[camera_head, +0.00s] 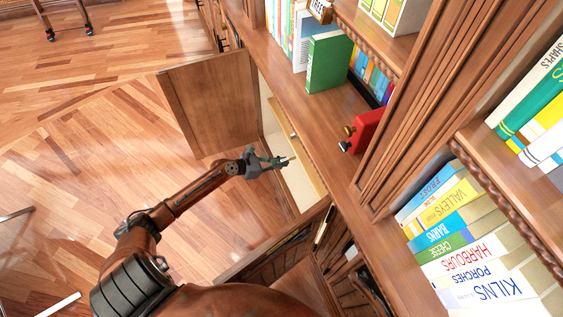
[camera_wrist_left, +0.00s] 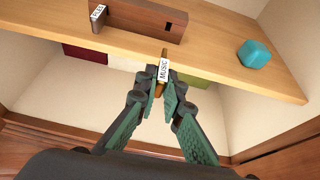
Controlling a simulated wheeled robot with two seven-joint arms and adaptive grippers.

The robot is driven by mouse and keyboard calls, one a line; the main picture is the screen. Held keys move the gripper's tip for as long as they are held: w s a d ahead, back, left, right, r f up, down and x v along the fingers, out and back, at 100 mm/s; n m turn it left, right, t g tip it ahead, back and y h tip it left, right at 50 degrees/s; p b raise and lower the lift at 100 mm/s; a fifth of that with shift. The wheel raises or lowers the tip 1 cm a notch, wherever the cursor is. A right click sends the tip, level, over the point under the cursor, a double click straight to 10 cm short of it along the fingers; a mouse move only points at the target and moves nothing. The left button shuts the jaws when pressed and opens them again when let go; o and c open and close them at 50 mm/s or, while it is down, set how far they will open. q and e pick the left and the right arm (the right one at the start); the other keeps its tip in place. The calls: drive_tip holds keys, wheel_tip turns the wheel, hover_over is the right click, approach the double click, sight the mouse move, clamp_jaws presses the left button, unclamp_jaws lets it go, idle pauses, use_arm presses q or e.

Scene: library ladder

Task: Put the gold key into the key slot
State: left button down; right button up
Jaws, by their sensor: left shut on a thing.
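My left gripper (camera_head: 283,162) reaches into the open cupboard; its fingertips also show in the left wrist view (camera_wrist_left: 158,92). It is shut on the gold key (camera_wrist_left: 159,90), which is mostly hidden by the fingers and a white tag reading MUSIC. A thin golden-brown end sticks out past the tag toward a brown wooden block (camera_wrist_left: 145,20). The block stands on the cupboard's light wooden shelf and has a small dark key slot (camera_wrist_left: 168,27) in its face. The key end is apart from the slot, below it in the picture. My right gripper is not in view.
A teal cube (camera_wrist_left: 254,54) sits right on the shelf (camera_wrist_left: 215,62). A small labelled piece (camera_wrist_left: 98,17) stands left of the slot. Dark red, white and green items show under the shelf. The open cupboard door (camera_head: 210,102) stands beside my left arm. Books fill the shelves above.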

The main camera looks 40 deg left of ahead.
sight(294, 158)
use_arm(q)
drive_tip(key=shift+r, duration=0.15)
drive_tip(key=w+d, duration=0.1)
drive_tip(key=w+p, duration=0.1)
drive_tip(key=w, duration=0.1)
drive_tip(key=shift+d, duration=0.35)
drive_tip(key=shift+w+d, duration=0.6)
drive_tip(key=shift+w, duration=0.35)
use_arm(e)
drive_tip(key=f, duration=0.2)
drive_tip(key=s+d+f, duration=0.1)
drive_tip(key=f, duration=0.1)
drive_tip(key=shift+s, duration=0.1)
use_arm(q)
drive_tip(key=shift+p, duration=0.4)
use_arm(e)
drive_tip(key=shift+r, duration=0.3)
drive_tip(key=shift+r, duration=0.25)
use_arm(q)
drive_tip(key=shift+p, duration=0.4)
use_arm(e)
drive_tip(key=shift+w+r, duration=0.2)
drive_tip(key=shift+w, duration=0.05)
